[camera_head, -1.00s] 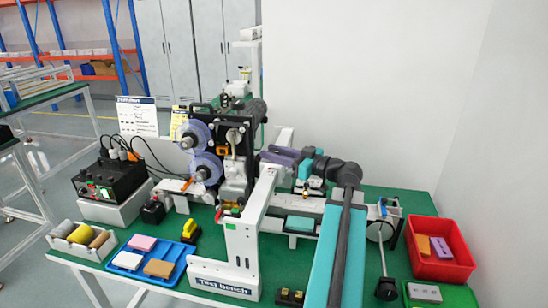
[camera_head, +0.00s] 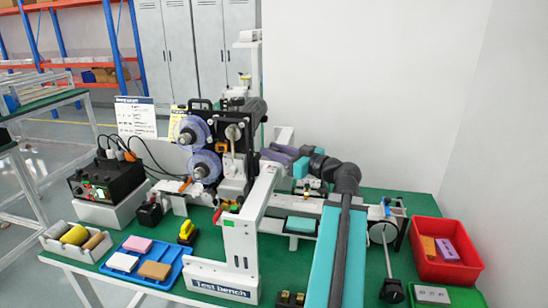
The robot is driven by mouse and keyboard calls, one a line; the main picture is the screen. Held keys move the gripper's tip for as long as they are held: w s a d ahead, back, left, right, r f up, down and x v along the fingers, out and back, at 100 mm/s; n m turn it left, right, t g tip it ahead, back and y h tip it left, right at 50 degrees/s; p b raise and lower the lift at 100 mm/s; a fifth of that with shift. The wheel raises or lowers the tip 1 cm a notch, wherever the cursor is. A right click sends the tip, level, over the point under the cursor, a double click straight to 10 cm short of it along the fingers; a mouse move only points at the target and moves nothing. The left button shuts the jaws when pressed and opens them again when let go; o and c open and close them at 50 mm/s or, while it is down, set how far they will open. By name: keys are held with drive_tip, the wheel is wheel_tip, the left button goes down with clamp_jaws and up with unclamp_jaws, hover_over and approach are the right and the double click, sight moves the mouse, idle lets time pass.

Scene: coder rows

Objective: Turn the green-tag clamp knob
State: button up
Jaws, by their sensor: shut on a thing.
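My gripper (camera_head: 309,188) is small in the head view, at the end of my dark and teal arm, low over the middle of the bench behind the white frame. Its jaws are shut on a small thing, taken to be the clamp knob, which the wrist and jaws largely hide. I cannot make out the knob's shape or how far it is turned. A green tag (camera_head: 229,223) shows on the top of the white front post (camera_head: 240,255). Small red and yellow parts sit just above that tag.
A machine with two clear purple reels (camera_head: 205,166) stands left of my wrist. A blue tray (camera_head: 170,278) with blocks and a black power box (camera_head: 106,181) are at left. A red bin (camera_head: 452,268) is at right.

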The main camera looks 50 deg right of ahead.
drive_tip(key=shift+a+f+m+h+b, duration=0.15)
drive_tip(key=shift+m+h+b, duration=0.25)
drive_tip(key=shift+b, duration=1.75)
drive_tip(key=shift+d+f+m+h+b, duration=0.15)
drive_tip(key=shift+h+b, duration=0.35)
drive_tip(key=shift+b, duration=1.6)
drive_tip(key=shift+a+r+m+h+b, duration=0.15)
drive_tip(key=shift+m+h+b, duration=0.4)
drive_tip(key=shift+b, duration=0.6)
drive_tip(key=shift+f+m+g+h+b, duration=0.15)
drive_tip(key=shift+m+h+b, duration=0.3)
drive_tip(key=shift+h+b, duration=0.55)
drive_tip(key=shift+f+m+g+h+b, duration=0.1)
drive_tip(key=shift+m+g+h+b, duration=0.3)
drive_tip(key=shift+b, duration=0.9)
drive_tip(key=shift+r+m+g+h+b, duration=0.1)
drive_tip(key=shift+m+g+h+b, duration=0.55)
drive_tip(key=shift+m+h+b, duration=1.25)
drive_tip(key=shift+r+m+g+h+b, duration=0.15)
drive_tip(key=shift+m+g+h+b, duration=0.5)
drive_tip(key=shift+h, duration=1)
drive_tip(key=o, duration=1)
drive_tip(key=shift+r, duration=0.1)
drive_tip(key=shift+o, duration=0.2)
drive_tip(key=shift+s+a, duration=0.1)
drive_tip(key=shift+s, duration=0.05)
